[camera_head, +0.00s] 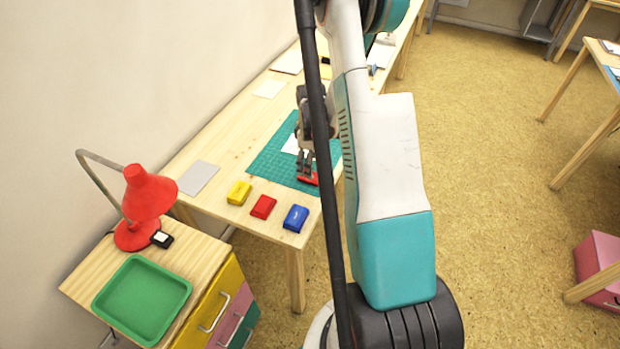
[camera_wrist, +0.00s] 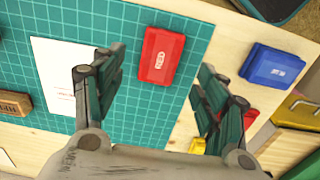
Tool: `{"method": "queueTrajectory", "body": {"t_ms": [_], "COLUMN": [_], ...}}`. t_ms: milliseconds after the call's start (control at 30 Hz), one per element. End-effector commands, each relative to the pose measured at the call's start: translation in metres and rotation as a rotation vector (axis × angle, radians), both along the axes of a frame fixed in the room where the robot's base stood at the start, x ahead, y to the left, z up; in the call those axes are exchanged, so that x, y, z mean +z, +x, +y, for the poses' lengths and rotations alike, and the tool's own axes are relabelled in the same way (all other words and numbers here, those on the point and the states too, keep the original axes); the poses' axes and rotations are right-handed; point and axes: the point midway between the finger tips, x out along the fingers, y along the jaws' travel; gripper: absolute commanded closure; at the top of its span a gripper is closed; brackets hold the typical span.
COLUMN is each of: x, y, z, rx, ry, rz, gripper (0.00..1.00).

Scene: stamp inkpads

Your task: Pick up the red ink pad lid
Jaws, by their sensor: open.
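A red ink pad lid (camera_wrist: 162,55) with a small pale label lies on the green cutting mat (camera_wrist: 120,20) near its edge. In the head view the red lid (camera_head: 310,180) shows at the mat's near right corner. My gripper (camera_head: 305,163) is above it, pointing down. In the wrist view my gripper (camera_wrist: 161,62) is open, with one finger to each side of the red lid and nothing held. I cannot tell how high the fingertips are above it. Another red ink pad (camera_head: 263,206) sits on the bare wood off the mat.
A yellow pad (camera_head: 239,193) and a blue pad (camera_head: 295,218) flank the other red pad. White paper (camera_wrist: 60,75) and a wooden stamp (camera_wrist: 14,103) lie left in the wrist view. A red lamp (camera_head: 147,195) and green tray (camera_head: 142,300) stand on the drawer cabinet.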

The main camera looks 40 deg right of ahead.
Motion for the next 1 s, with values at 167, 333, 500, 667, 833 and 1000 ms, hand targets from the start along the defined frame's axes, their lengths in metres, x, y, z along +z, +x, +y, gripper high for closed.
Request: {"method": "queueTrajectory", "body": {"t_ms": [167,333,500,667,833,1000], "x": [-0.022,-0.046,-0.050,-0.049,-0.049,-0.049], "y": [-0.002,-0.004,-0.004,-0.004,-0.004,-0.004], "z": [-0.001,-0.001,-0.001,-0.001,-0.001,-0.001], "rx": [0.000,0.000,0.000,0.000,0.000,0.000], "ry": [0.000,0.000,0.000,0.000,0.000,0.000], "rz": [0.000,0.000,0.000,0.000,0.000,0.000], "gripper": [0.33,0.33,0.33,0.45,0.69,0.70]}}
